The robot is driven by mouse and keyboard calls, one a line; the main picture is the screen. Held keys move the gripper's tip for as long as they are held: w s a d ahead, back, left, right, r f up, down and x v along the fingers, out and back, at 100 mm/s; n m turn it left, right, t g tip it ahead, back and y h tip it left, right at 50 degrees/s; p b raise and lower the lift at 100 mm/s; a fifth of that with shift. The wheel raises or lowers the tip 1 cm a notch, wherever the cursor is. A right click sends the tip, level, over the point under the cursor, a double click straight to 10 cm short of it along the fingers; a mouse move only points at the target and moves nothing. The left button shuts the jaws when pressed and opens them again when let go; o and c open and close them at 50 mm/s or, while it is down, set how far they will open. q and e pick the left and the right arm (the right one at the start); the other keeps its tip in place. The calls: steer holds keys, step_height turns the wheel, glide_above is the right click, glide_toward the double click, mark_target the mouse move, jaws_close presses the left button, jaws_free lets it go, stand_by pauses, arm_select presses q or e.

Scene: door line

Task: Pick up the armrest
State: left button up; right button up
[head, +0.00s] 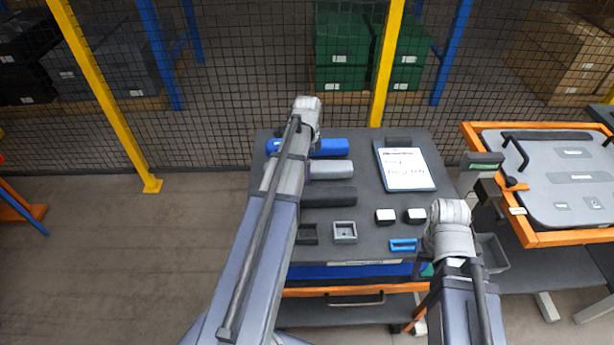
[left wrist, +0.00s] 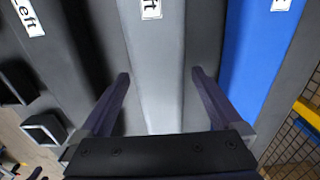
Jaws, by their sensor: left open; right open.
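Three padded armrests lie side by side on the dark table top (head: 355,215): a blue one (head: 332,147) at the back, a grey one (head: 333,169) in the middle and a black one (head: 330,197) in front.
A clipboard (head: 405,168), small white blocks (head: 385,216), a grey square holder (head: 344,232) and a blue part (head: 403,245) lie on the table. A grey door panel (head: 560,175) rests in an orange frame at the right. A mesh fence (head: 240,110) stands behind.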

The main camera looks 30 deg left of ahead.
arm_select(q)
steer(key=shift+f, duration=0.25)
stand_by(0.5)
jaws_close()
stand_by(0.9)
